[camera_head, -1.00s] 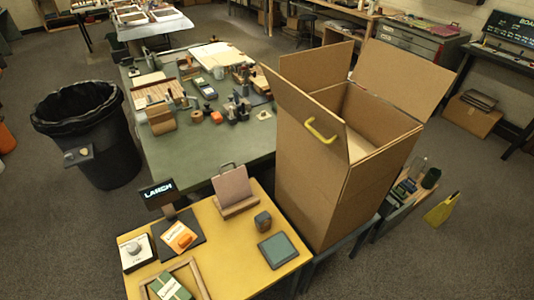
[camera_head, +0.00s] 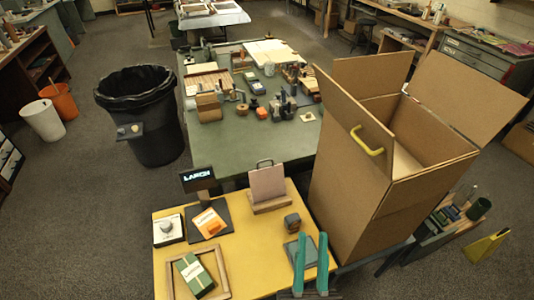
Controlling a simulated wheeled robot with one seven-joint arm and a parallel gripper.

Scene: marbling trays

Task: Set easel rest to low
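The easel rest (camera_head: 267,183) stands on the yellow table, a pinkish board leaning back on a wooden base, with a dark wire loop above its top edge. The setting of its rest cannot be read from here. My gripper (camera_head: 312,238) shows two teal fingers at the lower right of the table. They are apart with nothing seen between them. The gripper is in front of the easel rest and to its right, not touching it. Its fingers partly cover a dark grey-green pad (camera_head: 296,250).
The yellow table (camera_head: 255,270) also holds a dark small block (camera_head: 292,222), a knob box (camera_head: 168,229), a LARCH sign (camera_head: 198,179), an orange item (camera_head: 209,222) and a wooden frame (camera_head: 222,270) with a green packet. A tall open cardboard box (camera_head: 345,190) stands close on the right.

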